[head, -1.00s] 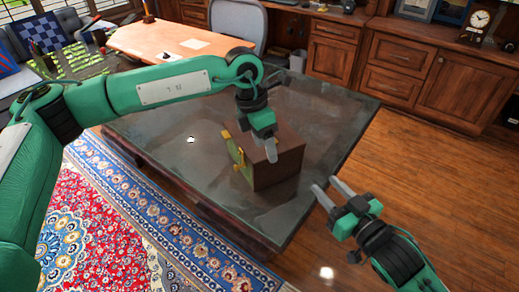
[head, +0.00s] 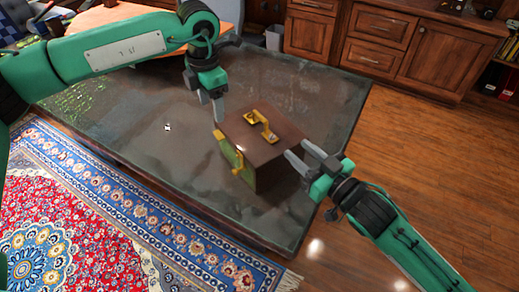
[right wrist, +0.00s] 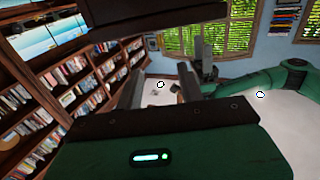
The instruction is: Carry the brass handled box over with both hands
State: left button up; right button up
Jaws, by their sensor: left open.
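The brown box (head: 275,152) stands on the dark glass-topped table (head: 110,92). It has a brass handle (head: 263,126) on top and another brass handle (head: 229,151) on its green left face. My left gripper (head: 218,112) points down, open and empty, just beyond the box's upper left corner. My right gripper (head: 296,160) is at the box's right side, its two fingers apart; I cannot tell whether they touch the box. In the right wrist view its fingers (right wrist: 160,88) are spread with nothing visible between them.
Wooden cabinets (head: 380,45) stand behind. Bookcases (right wrist: 45,90) show in the right wrist view.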

aim_at(216, 135)
pick_arm(q)
notch_tip(216, 135, down, 14)
jog(key=shift+r, duration=0.25)
pick_arm(e)
jog(key=x, duration=1.3)
jog(key=shift+w+a, duration=0.1)
jog(key=shift+w, duration=0.1)
pick_arm(q)
jog(key=c, duration=0.7)
pick_arm(e)
jog(key=c, duration=0.7)
pick_arm(q)
grip_shut()
pick_arm(e)
grip_shut()
pick_arm(q)
jog(key=shift+w, duration=0.1)
